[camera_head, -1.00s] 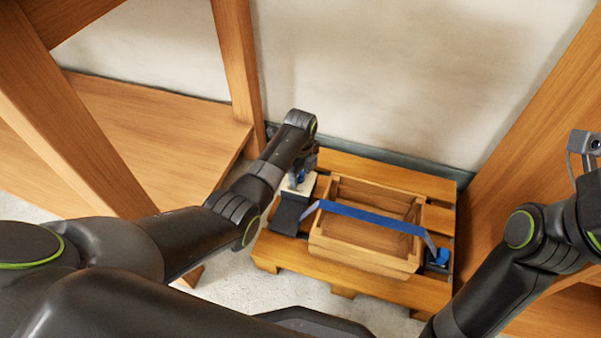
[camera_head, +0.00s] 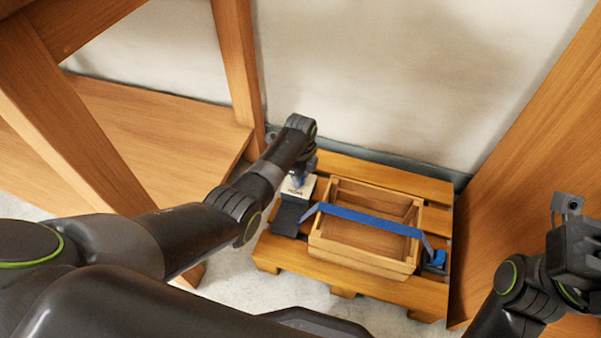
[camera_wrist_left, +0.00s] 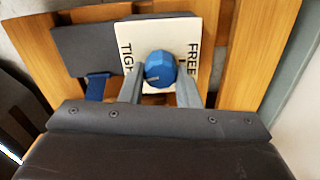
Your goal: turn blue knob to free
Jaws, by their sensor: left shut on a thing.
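The blue knob (camera_wrist_left: 161,68) sits on a white plate (camera_wrist_left: 183,30) marked TIGHT on the left and FREE on the right in the left wrist view. A small light line shows low on the knob's left side. My left gripper (camera_wrist_left: 159,88) is shut on the knob, one finger on each side. In the head view my left gripper (camera_head: 299,178) reaches down over the white plate (camera_head: 291,193) and mostly hides the knob. My right gripper (camera_head: 578,245) is at the right edge of the head view; its fingertips cannot be made out.
A blue strap (camera_head: 362,218) crosses an open wooden crate (camera_head: 360,262) on a wooden pallet (camera_head: 408,294). A dark block (camera_head: 289,216) lies left of the crate, and a small blue fitting (camera_head: 435,260) right of it. Wooden posts and panels stand on both sides, a pale wall behind.

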